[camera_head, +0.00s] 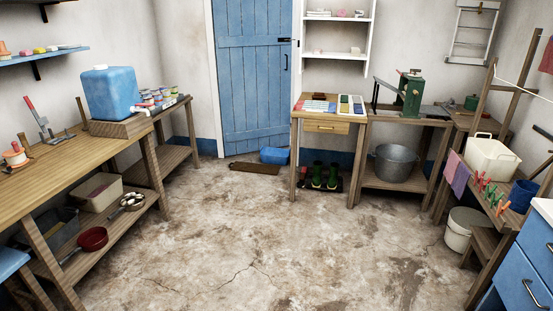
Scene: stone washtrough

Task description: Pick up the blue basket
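A low blue open container (274,156), basket-like in shape, stands on the floor at the foot of the blue door, in the middle back of the head view. A deeper blue round vessel (522,196) stands at the right, among the things on the wooden stand. Both are small in the view, and I cannot tell which one is a basket. Neither of my grippers shows in the view.
The cracked floor (240,235) is clear in the middle. A wooden workbench (60,165) holding a blue canister (110,92) runs along the left. A small table (327,127) with green boots (324,176) beneath stands right of the door. Blue drawers (525,270) fill the lower right.

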